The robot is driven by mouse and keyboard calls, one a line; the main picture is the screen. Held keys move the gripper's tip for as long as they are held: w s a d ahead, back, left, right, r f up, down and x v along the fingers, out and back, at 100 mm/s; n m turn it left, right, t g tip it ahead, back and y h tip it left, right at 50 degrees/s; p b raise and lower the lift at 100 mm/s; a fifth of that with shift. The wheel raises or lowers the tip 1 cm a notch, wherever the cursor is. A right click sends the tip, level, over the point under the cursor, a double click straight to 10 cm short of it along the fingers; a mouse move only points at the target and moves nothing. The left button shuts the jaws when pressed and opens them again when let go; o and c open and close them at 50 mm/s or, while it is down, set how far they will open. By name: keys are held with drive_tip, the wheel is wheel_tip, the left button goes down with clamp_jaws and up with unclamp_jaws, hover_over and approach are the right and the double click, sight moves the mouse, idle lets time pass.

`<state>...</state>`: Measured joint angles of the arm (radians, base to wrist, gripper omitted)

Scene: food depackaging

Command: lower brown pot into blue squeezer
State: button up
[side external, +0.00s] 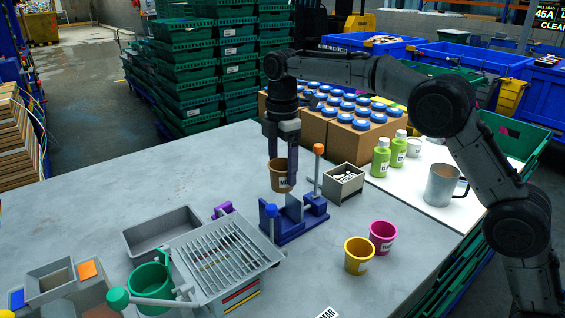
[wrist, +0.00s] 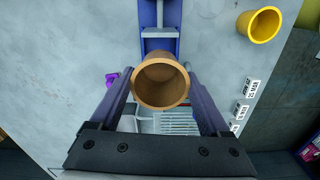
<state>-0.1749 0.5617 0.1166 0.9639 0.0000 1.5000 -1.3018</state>
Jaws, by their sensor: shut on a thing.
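The brown pot (side external: 279,176) hangs upright in my gripper (side external: 282,165) above the table. It looks open at the top and empty in the wrist view (wrist: 161,82), where both fingers (wrist: 160,88) close on its sides. The blue squeezer (side external: 293,220) stands on the table just below and in front of the pot in the side view, with an orange-topped post at its right and a blue knob at its left. In the wrist view the blue squeezer (wrist: 160,14) lies beyond the pot at the top, apart from it. The pot's underside is hidden in the wrist view.
A yellow pot (side external: 359,255) and a magenta pot (side external: 382,236) stand right of the squeezer. A small grey bin (side external: 343,183) is close behind it. A slatted grey rack (side external: 222,262) and a green pot (side external: 150,284) are at the front left. The table's left rear is clear.

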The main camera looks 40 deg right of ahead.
wheel_tip(320, 180, down, 7)
idle(1.3)
drive_tip(key=shift+f, duration=1.2)
idle(1.3)
drive_tip(key=o, duration=1.3)
